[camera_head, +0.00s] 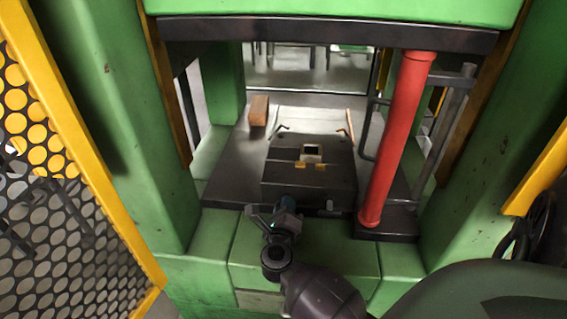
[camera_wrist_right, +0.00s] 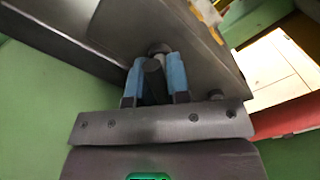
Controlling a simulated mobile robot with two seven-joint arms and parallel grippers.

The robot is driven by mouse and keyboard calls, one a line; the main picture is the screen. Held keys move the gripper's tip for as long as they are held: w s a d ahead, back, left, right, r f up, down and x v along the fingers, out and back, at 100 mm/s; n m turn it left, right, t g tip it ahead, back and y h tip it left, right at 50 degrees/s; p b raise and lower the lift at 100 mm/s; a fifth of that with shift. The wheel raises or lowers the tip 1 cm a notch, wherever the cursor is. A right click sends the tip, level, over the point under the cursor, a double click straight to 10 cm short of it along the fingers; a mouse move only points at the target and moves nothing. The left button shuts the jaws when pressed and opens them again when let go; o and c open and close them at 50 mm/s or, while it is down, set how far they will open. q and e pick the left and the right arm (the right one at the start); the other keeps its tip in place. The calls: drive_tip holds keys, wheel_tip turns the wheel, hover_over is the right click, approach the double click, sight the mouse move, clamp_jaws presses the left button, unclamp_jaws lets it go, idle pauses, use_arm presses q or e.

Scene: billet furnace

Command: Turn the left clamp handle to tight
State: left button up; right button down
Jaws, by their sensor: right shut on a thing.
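My right gripper (camera_head: 284,203) is at the front face of the dark die block (camera_head: 290,178), towards its left side. In the right wrist view its two blue fingers (camera_wrist_right: 156,78) are closed on a dark handle (camera_wrist_right: 153,82), which I take to be the left clamp handle. The handle sits between the fingers, near a round bolt head (camera_wrist_right: 159,48) on the block's face. In the head view the gripper hides this handle, so its angle is hard to tell. Another small fitting (camera_head: 329,208) shows on the block's front, further right. My left gripper is not in view.
A red column (camera_head: 396,140) stands to the right of the block. An orange-brown brick (camera_head: 259,110) stands on the bed at the back left. Green press posts flank the opening. A yellow-framed mesh guard (camera_head: 60,160) is at the far left.

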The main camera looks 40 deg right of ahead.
drive_tip(key=m, duration=0.3)
drive_tip(key=shift+f+b, duration=0.25)
drive_tip(key=shift+b, duration=0.1)
drive_tip(key=shift+m, duration=0.9)
drive_tip(key=shift+m+b, duration=0.55)
drive_tip(key=shift+m, duration=0.35)
drive_tip(key=m+b, duration=0.1)
drive_tip(key=m, duration=0.1)
drive_tip(key=shift+m, duration=0.4)
drive_tip(key=shift+r+m, duration=0.1)
drive_tip(key=shift+m, duration=0.6)
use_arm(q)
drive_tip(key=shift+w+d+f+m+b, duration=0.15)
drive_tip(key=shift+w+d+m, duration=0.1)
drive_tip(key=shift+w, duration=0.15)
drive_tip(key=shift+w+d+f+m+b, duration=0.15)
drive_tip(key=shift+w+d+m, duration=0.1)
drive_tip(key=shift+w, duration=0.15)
use_arm(e)
drive_tip(key=shift+r+m, duration=0.1)
drive_tip(key=shift+m, duration=0.2)
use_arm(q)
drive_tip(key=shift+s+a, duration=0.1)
